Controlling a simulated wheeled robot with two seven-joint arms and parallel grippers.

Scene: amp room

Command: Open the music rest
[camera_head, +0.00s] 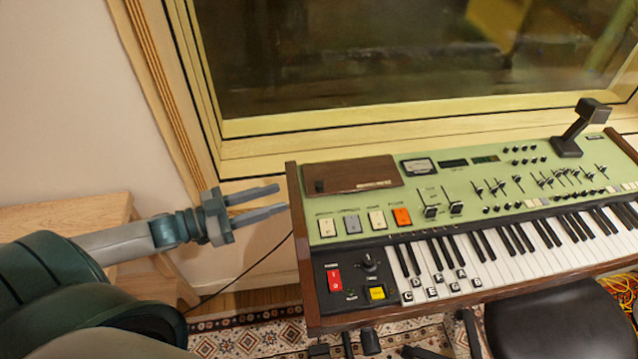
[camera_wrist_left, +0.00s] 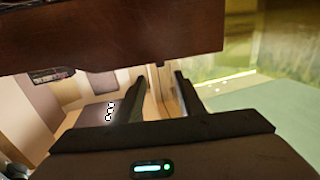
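The music rest appears to be the brown wooden panel (camera_head: 352,174), lying flat on the left of the green keyboard top. It looks closed. My left gripper (camera_head: 282,197) is open and empty, just left of the keyboard's wooden side, with its fingers pointing right toward it. In the left wrist view, its two fingers (camera_wrist_left: 160,82) are apart with nothing between them. A brown wooden part (camera_wrist_left: 110,32) fills the top of that view; I cannot tell whether it is the keyboard's side or the rest. My right gripper is not in view.
The keyboard (camera_head: 520,250) stands below a window (camera_head: 400,50). A black angled piece (camera_head: 580,128) rises at its back right. A wooden stool or table (camera_head: 65,212) is at left, and a black seat (camera_head: 555,322) is in front. A patterned rug (camera_head: 245,335) covers the floor.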

